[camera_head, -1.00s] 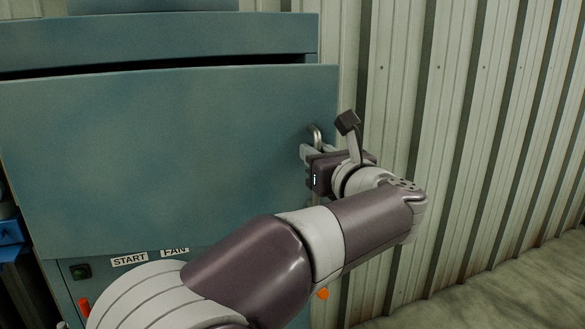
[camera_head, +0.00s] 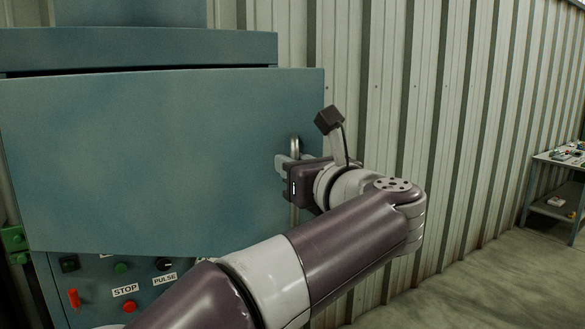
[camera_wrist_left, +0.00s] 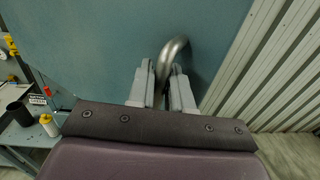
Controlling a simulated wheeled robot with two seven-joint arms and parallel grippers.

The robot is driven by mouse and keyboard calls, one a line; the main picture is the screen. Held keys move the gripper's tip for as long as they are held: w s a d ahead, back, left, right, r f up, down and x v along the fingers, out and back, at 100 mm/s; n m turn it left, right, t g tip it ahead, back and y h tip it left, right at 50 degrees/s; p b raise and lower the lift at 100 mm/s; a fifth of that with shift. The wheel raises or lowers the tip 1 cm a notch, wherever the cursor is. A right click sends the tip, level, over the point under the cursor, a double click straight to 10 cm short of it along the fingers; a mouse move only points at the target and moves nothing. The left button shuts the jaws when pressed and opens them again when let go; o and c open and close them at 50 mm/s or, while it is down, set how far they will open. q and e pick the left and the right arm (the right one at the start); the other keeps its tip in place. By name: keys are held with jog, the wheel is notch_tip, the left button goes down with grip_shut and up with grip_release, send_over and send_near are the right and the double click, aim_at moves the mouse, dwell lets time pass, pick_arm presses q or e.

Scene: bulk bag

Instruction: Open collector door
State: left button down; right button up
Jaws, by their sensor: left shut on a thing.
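The collector door (camera_head: 150,160) is a large blue-green panel on the front of the collector cabinet (camera_head: 140,48). It stands out from the cabinet, with a dark gap along its top edge. A curved metal handle (camera_head: 295,148) is on the door near its right edge. My left gripper (camera_head: 283,163) is shut on the handle. In the left wrist view the handle (camera_wrist_left: 178,48) passes between the two grey fingers (camera_wrist_left: 162,88), and the door (camera_wrist_left: 110,35) fills the area behind. My right gripper is not in view.
A corrugated wall (camera_head: 450,110) runs along the right. A workbench (camera_head: 560,160) stands far right. The floor (camera_head: 480,280) at lower right is clear.

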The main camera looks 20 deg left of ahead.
pick_arm(q)
jog(key=shift+r, duration=0.15)
jog(key=c, duration=1.2)
grip_release()
jog(key=shift+c, duration=0.2)
jog(key=shift+s, duration=0.15)
jog(key=b+v, duration=0.4)
jog(key=v, duration=0.8)
jog(key=shift+s+d+b, duration=0.2)
jog(key=shift+s+b, duration=0.05)
jog(key=shift+b, duration=0.15)
